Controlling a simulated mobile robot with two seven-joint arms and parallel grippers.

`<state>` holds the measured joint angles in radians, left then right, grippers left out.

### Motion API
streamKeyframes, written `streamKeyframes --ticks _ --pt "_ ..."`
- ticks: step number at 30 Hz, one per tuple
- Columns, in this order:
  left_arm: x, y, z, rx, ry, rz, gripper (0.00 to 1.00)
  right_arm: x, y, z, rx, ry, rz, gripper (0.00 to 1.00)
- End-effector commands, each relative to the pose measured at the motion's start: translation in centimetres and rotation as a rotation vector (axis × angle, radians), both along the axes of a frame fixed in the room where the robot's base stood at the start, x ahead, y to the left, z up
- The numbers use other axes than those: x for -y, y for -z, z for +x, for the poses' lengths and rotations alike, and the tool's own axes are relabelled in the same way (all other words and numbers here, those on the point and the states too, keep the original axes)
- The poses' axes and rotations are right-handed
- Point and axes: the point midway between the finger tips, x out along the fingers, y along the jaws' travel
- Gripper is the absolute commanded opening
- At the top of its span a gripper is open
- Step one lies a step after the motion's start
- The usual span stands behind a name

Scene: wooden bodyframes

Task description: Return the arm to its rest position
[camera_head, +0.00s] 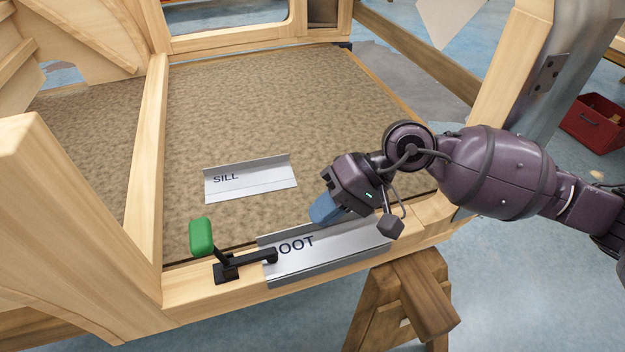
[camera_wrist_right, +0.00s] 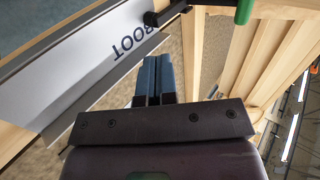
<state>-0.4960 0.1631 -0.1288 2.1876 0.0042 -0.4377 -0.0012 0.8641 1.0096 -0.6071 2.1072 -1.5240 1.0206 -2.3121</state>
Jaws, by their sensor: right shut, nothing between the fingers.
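My right arm comes in from the right in the head view, and its gripper (camera_head: 322,213) is just above the silver plate marked "OOT" (camera_head: 328,250). In the right wrist view the blue fingers of the gripper (camera_wrist_right: 155,75) are together with nothing between them. The same plate there reads "BOOT" (camera_wrist_right: 85,62) and lies beside the fingers. A black toggle clamp (camera_head: 228,268) with a green handle (camera_head: 201,237) has its arm over the plate's left end. My left gripper is not in view.
A second silver plate marked "SILL" (camera_head: 250,180) lies on the brown carpeted floor (camera_head: 260,105) of the wooden frame. A wooden post (camera_head: 512,65) stands behind my right arm. A wooden trestle (camera_head: 405,305) is below the front beam. A red bin (camera_head: 597,122) is at the far right.

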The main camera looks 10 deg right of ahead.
Motion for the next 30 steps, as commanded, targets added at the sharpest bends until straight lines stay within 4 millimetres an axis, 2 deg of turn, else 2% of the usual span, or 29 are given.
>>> streamKeyframes --ticks 7,11,16,21,26,30 --pt "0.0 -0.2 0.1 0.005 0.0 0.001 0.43 -0.3 -0.2 -0.3 -0.029 0.02 0.023 0.0" --pt "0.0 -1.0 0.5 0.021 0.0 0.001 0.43 -1.3 -0.9 -1.4 -0.168 0.109 0.121 0.0" --pt "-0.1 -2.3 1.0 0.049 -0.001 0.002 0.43 -2.9 -2.9 -3.4 -0.549 0.328 0.361 0.0" --pt "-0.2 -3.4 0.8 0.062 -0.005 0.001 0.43 -3.1 -4.7 -4.3 -1.024 0.553 0.621 0.0" --pt "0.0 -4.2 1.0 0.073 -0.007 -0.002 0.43 -1.8 -5.6 -4.3 -1.499 0.732 0.863 0.0" --pt "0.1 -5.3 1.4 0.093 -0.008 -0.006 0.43 0.5 -5.1 -4.2 -1.935 0.845 1.082 0.0"
